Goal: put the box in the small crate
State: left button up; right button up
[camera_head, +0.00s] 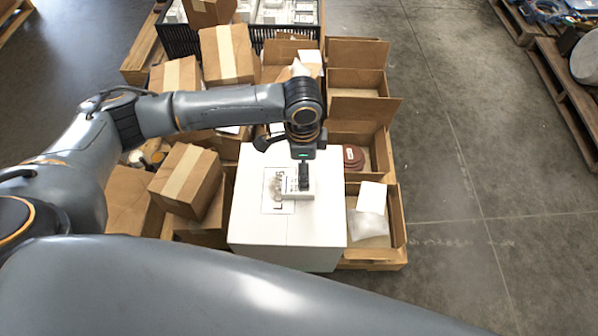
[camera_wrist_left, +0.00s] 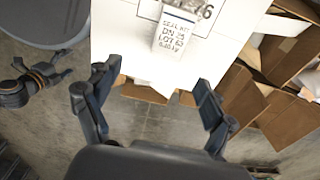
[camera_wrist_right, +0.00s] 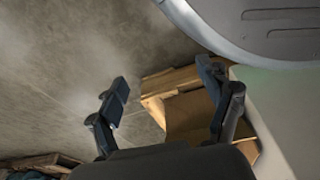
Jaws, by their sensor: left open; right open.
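A small white box with printed lettering (camera_wrist_left: 175,38) lies on the flat top of a large white carton (camera_head: 285,228). In the head view the box (camera_head: 292,194) is partly hidden beneath my left gripper (camera_head: 304,178). In the left wrist view my left gripper (camera_wrist_left: 152,88) is open and empty, with the box beyond its fingertips. My right gripper (camera_wrist_right: 170,85) is open and empty in its wrist view, beside a cardboard box and above the floor; it is outside the head view. A black crate (camera_head: 181,40) stands at the back; I cannot tell whether it is the small crate.
Closed cardboard boxes (camera_head: 187,180) are stacked left of the carton. Open cardboard boxes (camera_head: 396,215) line its right side, one holding a clear bag (camera_head: 368,224). Concrete floor (camera_head: 470,190) is clear farther right. A wooden pallet (camera_head: 568,85) stands at the right edge.

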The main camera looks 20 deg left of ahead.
pick_arm(q)
jog(key=a, duration=0.1)
jog(key=b, duration=0.2)
send_over(298, 185)
jog(key=f, duration=0.7)
jog(key=shift+s+d+f, duration=0.1)
jog(key=shift+d, duration=0.1)
jog(key=shift+a+f+b, duration=0.2)
jog(key=shift+f+b, duration=0.5)
jog(key=shift+f, duration=2.3)
jog(key=c, duration=1.4)
pick_arm(e)
jog(key=w+a+r, duration=0.1)
jog(key=w+r, duration=0.5)
jog(key=r, duration=0.4)
jog(key=shift+w+t, duration=0.25)
jog(key=shift+t, duration=0.05)
pick_arm(q)
jog(key=shift+r, duration=0.1)
pick_arm(e)
jog(key=shift+r, duration=0.15)
